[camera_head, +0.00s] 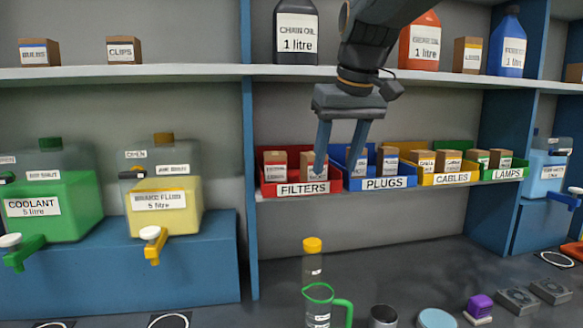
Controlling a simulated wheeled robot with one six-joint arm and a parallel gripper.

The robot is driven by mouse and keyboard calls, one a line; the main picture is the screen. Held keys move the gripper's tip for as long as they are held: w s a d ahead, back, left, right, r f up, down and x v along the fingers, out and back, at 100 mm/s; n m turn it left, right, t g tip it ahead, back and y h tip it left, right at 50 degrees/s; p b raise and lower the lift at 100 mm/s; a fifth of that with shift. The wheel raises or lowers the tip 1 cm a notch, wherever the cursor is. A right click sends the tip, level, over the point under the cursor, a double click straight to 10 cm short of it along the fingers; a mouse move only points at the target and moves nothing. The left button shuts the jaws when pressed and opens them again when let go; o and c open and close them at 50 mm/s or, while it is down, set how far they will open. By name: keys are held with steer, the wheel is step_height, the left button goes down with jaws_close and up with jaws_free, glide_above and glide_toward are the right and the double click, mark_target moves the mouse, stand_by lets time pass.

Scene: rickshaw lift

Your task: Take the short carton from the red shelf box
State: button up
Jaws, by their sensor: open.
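The red shelf box (303,189), labelled FILTERS, stands on the lower shelf. Two brown cartons with white labels show in it, a left carton (275,158) and a right carton (307,158). Their tops look about level, and I cannot tell which is the short one. Their lower parts are hidden by the box front. My gripper (336,170) is open and points down, with nothing seen between its fingers. Its left finger overlaps the right carton's edge in the picture, and its right finger overlaps the blue box. I cannot tell whether it touches anything.
A blue PLUGS box (385,183), a yellow CABLES box (445,179) and a green LAMPS box (508,174) stand right of the red one. The upper shelf (200,72) runs behind my arm. A yellow-capped bottle (312,262) and a green-handled jug (320,300) stand on the counter below.

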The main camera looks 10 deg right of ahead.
steer(key=w, duration=0.2)
steer(key=w+p, duration=0.1)
steer(key=w, duration=0.2)
steer(key=w+a+p, duration=0.1)
steer(key=w, duration=0.1)
steer(key=shift+w, duration=0.35)
steer(key=shift+p+x, duration=0.65)
steer(key=shift+x, duration=1.95)
steer(key=shift+w, duration=0.2)
steer(key=c, duration=0.8)
steer(key=shift+r, duration=0.1)
steer(key=shift+r, duration=0.1)
